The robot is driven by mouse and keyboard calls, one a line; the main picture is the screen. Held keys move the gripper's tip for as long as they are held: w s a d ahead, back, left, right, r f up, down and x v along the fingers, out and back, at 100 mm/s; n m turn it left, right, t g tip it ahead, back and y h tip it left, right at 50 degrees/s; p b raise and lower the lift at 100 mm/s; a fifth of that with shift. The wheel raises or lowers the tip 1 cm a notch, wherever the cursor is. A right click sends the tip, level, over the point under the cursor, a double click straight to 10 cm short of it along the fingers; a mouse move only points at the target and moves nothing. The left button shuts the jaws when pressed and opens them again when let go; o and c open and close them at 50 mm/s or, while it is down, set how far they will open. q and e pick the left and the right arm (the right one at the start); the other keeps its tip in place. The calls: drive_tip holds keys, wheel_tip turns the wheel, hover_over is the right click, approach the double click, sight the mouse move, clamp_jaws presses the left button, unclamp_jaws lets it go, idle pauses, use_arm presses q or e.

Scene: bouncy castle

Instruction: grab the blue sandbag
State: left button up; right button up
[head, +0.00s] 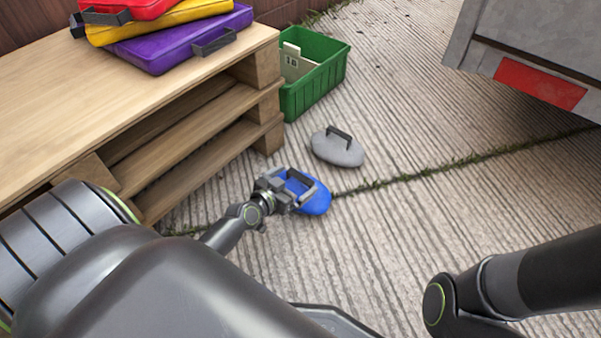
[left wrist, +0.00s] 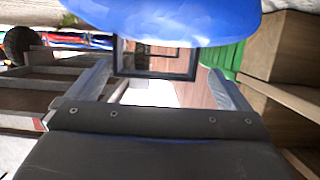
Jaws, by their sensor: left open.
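The blue sandbag (head: 318,203) lies on the concrete, just beyond the foot of the wooden pallets. My left gripper (head: 291,187) is at its near left side and partly covers it. In the left wrist view the blue sandbag (left wrist: 170,20) fills the top edge. Its dark loop handle (left wrist: 155,76) shows between the two spread fingers of my left gripper (left wrist: 160,88). The gripper is open, with a gap between the fingers and the handle's sides. My right arm comes in at the lower right of the head view, but its gripper is not visible.
A grey sandbag (head: 338,150) lies just behind the blue one. A green crate (head: 318,88) stands beyond it. Stacked pallets (head: 110,95) on the left carry red, yellow and purple cases (head: 180,38). A grey trailer (head: 545,45) is at upper right. The ground at centre right is clear.

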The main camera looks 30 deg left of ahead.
sight(305, 176)
use_arm(q)
drive_tip(key=x, duration=0.2)
drive_tip(key=b+x, duration=0.1)
drive_tip(key=x, duration=0.1)
drive_tip(key=shift+s+d+f, duration=0.1)
drive_tip(key=shift+d+f, duration=0.1)
drive_tip(key=shift+d, duration=0.05)
drive_tip(key=shift+w+f, duration=0.1)
drive_tip(key=shift+w, duration=0.35)
drive_tip(key=c, duration=1.8)
drive_tip(key=shift+c, duration=0.9)
drive_tip(key=shift+r, duration=0.25)
